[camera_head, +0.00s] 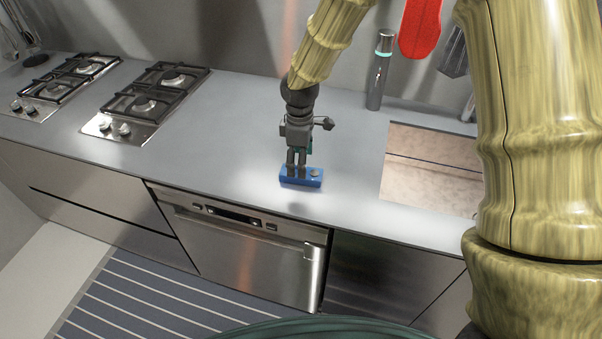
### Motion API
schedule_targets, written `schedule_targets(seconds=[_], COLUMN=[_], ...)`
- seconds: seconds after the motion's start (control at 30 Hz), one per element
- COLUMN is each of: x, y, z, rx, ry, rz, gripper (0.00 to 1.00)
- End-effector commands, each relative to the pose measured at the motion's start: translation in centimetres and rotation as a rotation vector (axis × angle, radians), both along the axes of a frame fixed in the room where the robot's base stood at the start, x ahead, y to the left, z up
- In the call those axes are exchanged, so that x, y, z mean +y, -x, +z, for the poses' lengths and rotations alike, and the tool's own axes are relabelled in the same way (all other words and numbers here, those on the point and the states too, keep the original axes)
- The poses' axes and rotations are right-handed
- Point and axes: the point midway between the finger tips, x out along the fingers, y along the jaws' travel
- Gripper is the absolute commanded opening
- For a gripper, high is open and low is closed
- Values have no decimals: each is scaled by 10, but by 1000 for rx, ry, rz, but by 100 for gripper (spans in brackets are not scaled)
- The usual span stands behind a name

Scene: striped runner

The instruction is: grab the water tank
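My gripper (296,172) points down above the counter, left of the sink.
The grey counter (232,125) is clear around the gripper. Two gas hobs (150,103) lie to the left. A dark grey cylinder (379,78) stands at the back wall, with a red hanging thing (420,25) beside it. A sink (432,168) opens at right.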

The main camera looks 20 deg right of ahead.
Motion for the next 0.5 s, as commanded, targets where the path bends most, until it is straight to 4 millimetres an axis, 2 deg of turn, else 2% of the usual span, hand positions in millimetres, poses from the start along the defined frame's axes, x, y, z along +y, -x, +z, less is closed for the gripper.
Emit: schedule_targets(seconds=[0.3,0.5], x=[-4,-4], y=[3,2], z=[-31,-39], rx=[1,0], ry=[0,1], rz=[-2,-2], gripper=[73,73])
